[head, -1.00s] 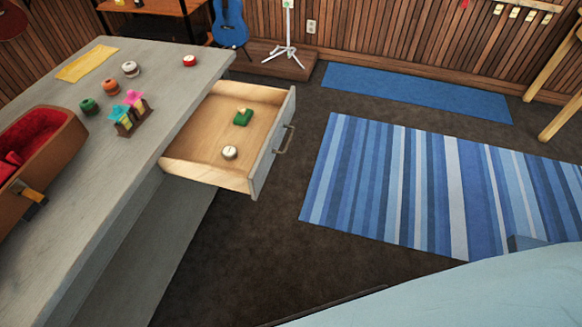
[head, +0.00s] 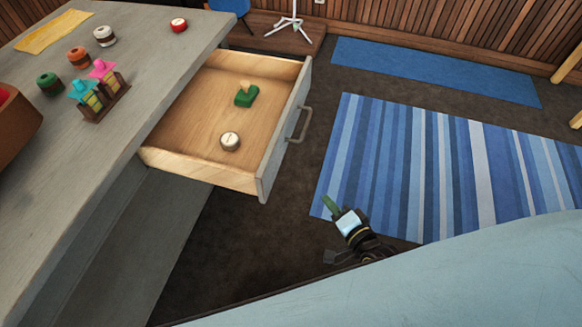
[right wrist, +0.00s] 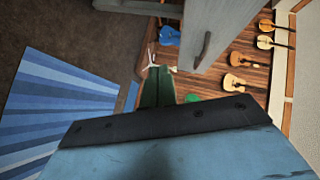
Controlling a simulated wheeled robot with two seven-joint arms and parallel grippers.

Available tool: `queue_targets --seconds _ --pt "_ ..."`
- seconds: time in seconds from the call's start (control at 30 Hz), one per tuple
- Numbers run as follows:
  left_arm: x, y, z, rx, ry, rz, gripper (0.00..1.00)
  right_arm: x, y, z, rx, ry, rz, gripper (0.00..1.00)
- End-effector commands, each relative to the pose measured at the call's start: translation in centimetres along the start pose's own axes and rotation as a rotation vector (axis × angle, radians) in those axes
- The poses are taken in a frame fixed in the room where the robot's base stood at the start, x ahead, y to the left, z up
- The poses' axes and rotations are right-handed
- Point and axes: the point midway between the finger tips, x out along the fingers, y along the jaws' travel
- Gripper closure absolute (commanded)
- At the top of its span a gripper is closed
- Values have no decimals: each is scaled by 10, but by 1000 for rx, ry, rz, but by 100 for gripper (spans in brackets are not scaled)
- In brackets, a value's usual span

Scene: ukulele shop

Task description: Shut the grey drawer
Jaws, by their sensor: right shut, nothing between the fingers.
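The grey drawer (head: 285,130) stands pulled out from the grey counter in the head view. Its front faces right and carries a metal bar handle (head: 301,125). Inside lie a green stamp-like object (head: 246,95) and a round white-topped tin (head: 230,141). My right gripper (head: 330,204) is shut and empty, apart from the drawer, below and to the right of its front. In the right wrist view its green fingers (right wrist: 157,88) are together, with the drawer front (right wrist: 215,30) and handle (right wrist: 203,50) ahead. My left gripper is not in view.
The counter top (head: 150,110) holds several round tins, small coloured house-like pieces (head: 99,90), a yellow cloth (head: 53,31) and part of a brown case (head: 15,125). A striped rug (head: 440,170) and dark floor lie right of the drawer. Guitars (right wrist: 240,84) hang on the wall.

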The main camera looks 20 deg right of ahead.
Motion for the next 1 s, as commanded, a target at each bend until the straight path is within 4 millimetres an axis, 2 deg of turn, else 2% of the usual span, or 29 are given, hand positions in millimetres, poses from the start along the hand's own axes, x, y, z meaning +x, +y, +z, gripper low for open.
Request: queue_targets --seconds 0.03,0.1,0.23,0.37,0.47,0.7,0.83,1.0 --pt "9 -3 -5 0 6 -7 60 5 -13 -2 86 19 -73 100" --pt "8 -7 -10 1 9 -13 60 7 -35 -9 188 37 -148 100" --pt "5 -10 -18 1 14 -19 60 7 -59 -15 299 49 -225 100" --pt "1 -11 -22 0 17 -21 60 15 -67 -18 324 52 -243 100" --pt "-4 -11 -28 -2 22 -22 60 30 -71 -19 323 52 -243 100" --pt "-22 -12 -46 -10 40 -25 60 80 -81 -23 321 52 -242 100" --pt "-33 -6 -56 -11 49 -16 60 106 -87 -25 320 51 -241 100" --pt "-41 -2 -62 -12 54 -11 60 122 -96 -9 322 50 -238 100"
